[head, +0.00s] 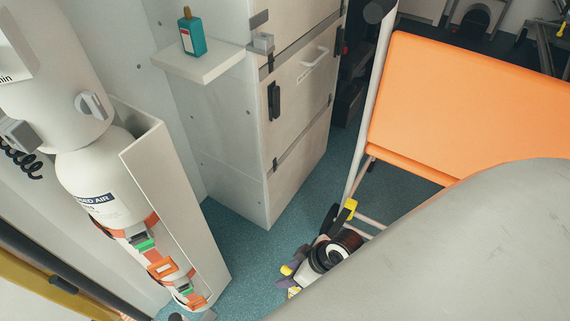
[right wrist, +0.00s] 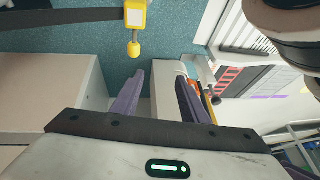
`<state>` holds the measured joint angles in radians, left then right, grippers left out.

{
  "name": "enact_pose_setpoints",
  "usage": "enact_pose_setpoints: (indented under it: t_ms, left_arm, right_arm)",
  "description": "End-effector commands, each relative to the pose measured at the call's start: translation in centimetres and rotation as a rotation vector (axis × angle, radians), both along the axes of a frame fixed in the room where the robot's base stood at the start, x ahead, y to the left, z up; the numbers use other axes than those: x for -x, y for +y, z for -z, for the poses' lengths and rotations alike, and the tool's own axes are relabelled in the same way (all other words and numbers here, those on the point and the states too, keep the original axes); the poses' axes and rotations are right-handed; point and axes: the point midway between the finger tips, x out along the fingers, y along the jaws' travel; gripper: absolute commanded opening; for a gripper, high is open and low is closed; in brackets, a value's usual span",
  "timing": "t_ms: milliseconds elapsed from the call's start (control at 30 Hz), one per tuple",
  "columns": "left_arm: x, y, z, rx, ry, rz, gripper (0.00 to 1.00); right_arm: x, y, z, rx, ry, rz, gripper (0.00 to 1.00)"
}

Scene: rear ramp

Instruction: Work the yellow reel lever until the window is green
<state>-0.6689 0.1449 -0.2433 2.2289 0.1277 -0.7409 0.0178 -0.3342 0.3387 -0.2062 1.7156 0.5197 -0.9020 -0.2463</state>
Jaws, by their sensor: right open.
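A yellow block with a rounded yellow knob (right wrist: 134,22) sits at the end of a dark bar at the top of the right wrist view; I take it for the reel lever. A small yellow piece on a dark part (head: 351,208) in the head view looks like the same thing. My right gripper (head: 290,278) is low over the floor in the head view. Its purple fingers (right wrist: 158,98) are apart with nothing between them. The knob is beyond the fingers and not touched. I cannot make out the reel's window. My left gripper is not in view.
A white cabinet (head: 230,115) with a shelf and green bottle (head: 191,33) stands behind. A strapped air cylinder (head: 95,175) is at left. An orange panel (head: 460,110) on a pale frame is at right. Blue floor (head: 235,235) is free between them.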

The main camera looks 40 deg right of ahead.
Motion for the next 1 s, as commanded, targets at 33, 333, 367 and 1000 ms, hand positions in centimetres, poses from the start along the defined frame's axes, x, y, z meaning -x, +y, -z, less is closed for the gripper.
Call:
enact_pose_setpoints:
  t_ms: [33,333,367,1000]
  left_arm:
    - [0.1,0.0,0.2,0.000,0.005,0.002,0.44]
    - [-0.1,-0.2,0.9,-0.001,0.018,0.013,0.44]
    - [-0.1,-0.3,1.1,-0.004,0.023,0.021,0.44]
    - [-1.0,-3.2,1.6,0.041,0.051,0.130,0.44]
  right_arm:
    - [-0.8,-1.7,1.4,0.009,0.018,-0.001,0.40]
    - [-2.3,-5.3,4.6,0.007,0.060,0.011,0.40]
    - [-2.4,-5.2,4.9,0.006,0.060,0.012,0.40]
    - [-5.1,-2.5,13.2,0.008,0.059,0.012,0.40]
